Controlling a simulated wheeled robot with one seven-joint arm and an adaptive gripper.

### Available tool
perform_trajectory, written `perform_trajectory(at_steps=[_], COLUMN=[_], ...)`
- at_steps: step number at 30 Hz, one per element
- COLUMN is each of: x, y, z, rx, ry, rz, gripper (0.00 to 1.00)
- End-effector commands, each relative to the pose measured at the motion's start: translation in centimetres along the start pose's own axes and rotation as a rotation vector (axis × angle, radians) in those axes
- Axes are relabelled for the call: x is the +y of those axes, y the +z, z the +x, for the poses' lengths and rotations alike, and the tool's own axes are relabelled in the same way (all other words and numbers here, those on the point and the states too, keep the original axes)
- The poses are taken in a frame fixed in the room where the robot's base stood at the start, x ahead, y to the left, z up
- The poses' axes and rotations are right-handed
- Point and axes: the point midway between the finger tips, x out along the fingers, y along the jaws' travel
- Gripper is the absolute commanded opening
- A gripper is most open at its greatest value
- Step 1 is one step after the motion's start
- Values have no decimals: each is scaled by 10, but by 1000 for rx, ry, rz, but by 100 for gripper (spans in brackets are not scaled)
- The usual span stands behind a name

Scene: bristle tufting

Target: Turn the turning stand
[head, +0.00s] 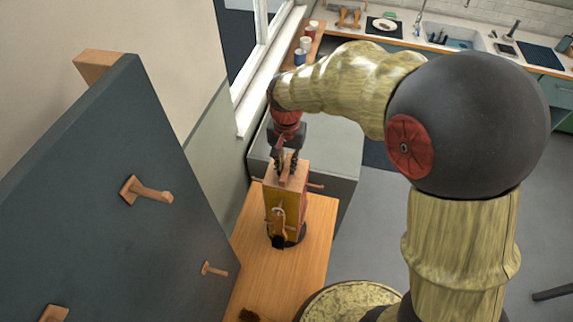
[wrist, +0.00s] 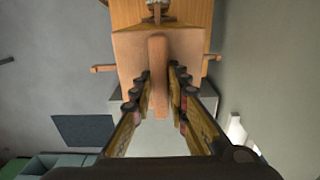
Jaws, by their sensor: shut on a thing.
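The turning stand (head: 270,205) is a wooden block with a yellow face and pegs on its sides. It stands upright on a dark round base on a wooden worktop (head: 318,225). A pale loop and a dark item show at its front face. In the wrist view I look down on the stand's wooden top (wrist: 130,50), with a peg out to each side. A narrow upright wooden grip (wrist: 157,60) rises from that top. My gripper (head: 286,163) comes down from above, and its fingers (wrist: 160,80) are shut on the grip, one on each side.
A tall dark panel (head: 110,180) with wooden pegs stands close on the left. A window sill and wall are behind it. A grey cabinet (head: 345,160) lies behind the worktop. Cups (head: 304,45) and a sink counter are far back. Open floor lies to the right.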

Motion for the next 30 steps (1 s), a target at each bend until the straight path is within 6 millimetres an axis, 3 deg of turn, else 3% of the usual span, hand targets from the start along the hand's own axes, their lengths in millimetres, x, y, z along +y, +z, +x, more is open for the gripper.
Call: perform_trajectory(at_steps=[5,6,15,25,30], x=[-1,-1,0,0,-1], y=[-1,-1,0,0,-1], z=[-1,-1,0,-2,-21], rx=[3,3,1,1,3], ry=[-2,-2,-1,-1,-2], rz=[0,-1,-1,-1,-1], gripper=[0,18,35,35,35])
